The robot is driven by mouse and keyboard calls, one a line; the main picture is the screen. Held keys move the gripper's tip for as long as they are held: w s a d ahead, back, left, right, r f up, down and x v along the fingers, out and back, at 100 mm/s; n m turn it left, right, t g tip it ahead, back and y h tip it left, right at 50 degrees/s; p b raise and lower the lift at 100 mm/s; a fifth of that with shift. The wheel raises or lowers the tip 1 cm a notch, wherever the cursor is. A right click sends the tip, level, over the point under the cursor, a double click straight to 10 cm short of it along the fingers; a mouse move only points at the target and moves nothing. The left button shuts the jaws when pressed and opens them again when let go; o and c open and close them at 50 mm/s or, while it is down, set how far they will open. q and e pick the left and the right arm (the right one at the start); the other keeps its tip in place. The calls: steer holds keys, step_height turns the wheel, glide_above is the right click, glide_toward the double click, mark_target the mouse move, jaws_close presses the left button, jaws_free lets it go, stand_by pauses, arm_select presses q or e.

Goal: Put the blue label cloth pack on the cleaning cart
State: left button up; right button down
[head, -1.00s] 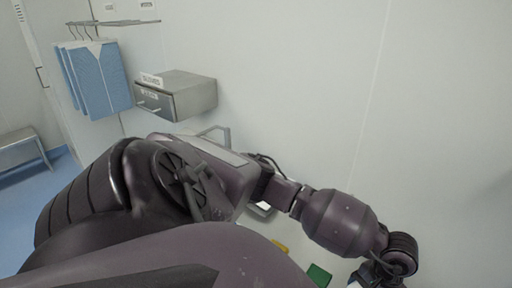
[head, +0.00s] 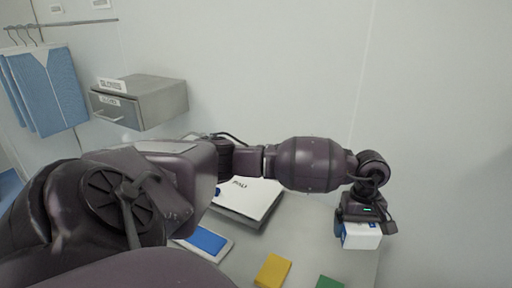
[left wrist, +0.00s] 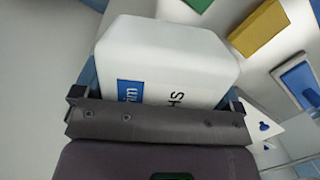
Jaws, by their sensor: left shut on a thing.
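A white pack with a blue label (head: 362,236) hangs in my left gripper (head: 362,222) at the right of the head view, above the grey worktop. In the left wrist view the same pack (left wrist: 170,55) fills the upper middle, with its blue label and dark lettering partly covered by the gripper body. My left gripper (left wrist: 160,98) is shut on it, with a finger at each side. The cleaning cart cannot be made out in these frames. My right gripper is not in view.
The worktop (head: 310,225) holds a white-topped box (head: 250,200), a blue-and-white pack (head: 207,242), a yellow block (head: 273,270) and a green block (head: 329,283). A grey glove drawer (head: 140,102) and hanging blue garments (head: 45,90) are along the wall.

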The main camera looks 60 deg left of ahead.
arm_select(q)
steer(key=w+a+r+n+t+b, duration=0.1)
steer(key=w+a+r+n+b, duration=0.3)
steer(key=n, duration=0.3)
steer(key=w+a+r+n+t+b, duration=0.1)
steer(key=w+a+r+n+b, duration=0.1)
steer(key=w+n+b, duration=0.3)
steer(key=shift+n, duration=0.6)
step_height(320, 180, down, 14)
steer(key=shift+d+r, duration=0.1)
steer(key=shift+r, duration=0.1)
steer(key=shift+f, duration=0.6)
step_height(320, 180, down, 6)
steer(key=shift+r+b, duration=0.25)
steer(key=shift+b, duration=0.5)
steer(key=shift+r, duration=0.1)
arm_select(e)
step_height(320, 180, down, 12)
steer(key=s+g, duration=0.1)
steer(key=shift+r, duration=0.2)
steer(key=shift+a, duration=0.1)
